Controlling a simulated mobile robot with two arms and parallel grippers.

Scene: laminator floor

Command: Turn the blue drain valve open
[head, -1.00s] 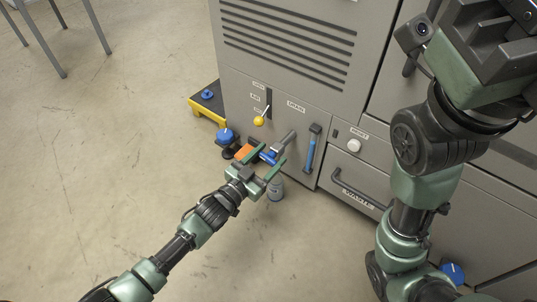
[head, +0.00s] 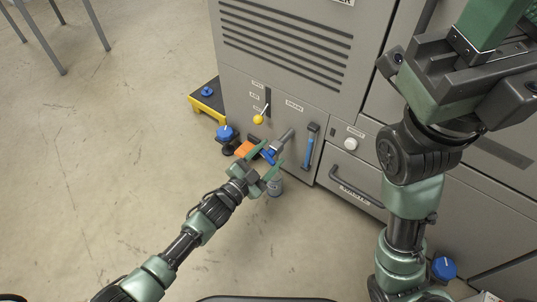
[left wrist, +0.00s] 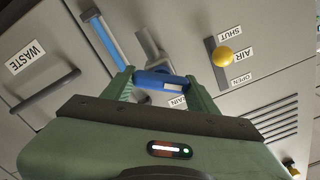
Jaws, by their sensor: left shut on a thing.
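The blue drain valve handle (head: 267,155) sits at the end of a grey pipe stub (head: 285,139) under the DRAIN label on the cabinet front. My left gripper (head: 269,167) is shut on this handle. In the left wrist view the blue handle (left wrist: 160,79) lies crosswise between the two green fingertips, with the grey pipe behind it. The fingers hide part of it, and how far it is turned I cannot tell. My right gripper (head: 478,50) is partly in view at top right, away from the valve; its fingertips are out of frame.
A yellow-balled air lever (head: 258,119) is left of the valve and a blue sight tube (head: 309,151) right of it. The WASTE drawer handle (head: 353,189) sticks out at right. Open floor lies left.

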